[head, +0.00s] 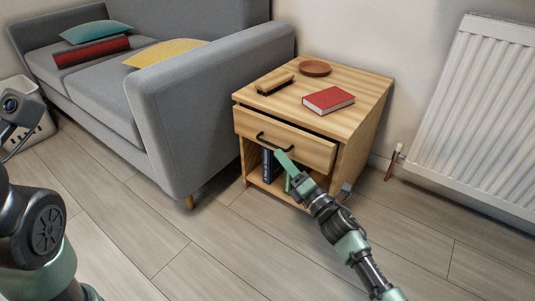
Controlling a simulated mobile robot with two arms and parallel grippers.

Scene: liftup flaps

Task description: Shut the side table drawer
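The wooden side table (371,103) stands between the sofa and the radiator. Its drawer (285,139) sticks out a little from the body, with a dark gap along its top edge. A dark bar handle (275,141) runs across the drawer front. My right gripper (283,160) is in front of the drawer, with a green fingertip close to the right part of the handle. I cannot tell whether it touches, or whether the fingers are apart. My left arm is at the left edge, and its fingers are not visible.
On the table top are a red book (328,100), a brush (275,84) and a brown dish (315,68). Books (268,167) stand on the shelf below. The grey sofa (200,120) is close on the left, the radiator (480,110) on the right. The front floor is clear.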

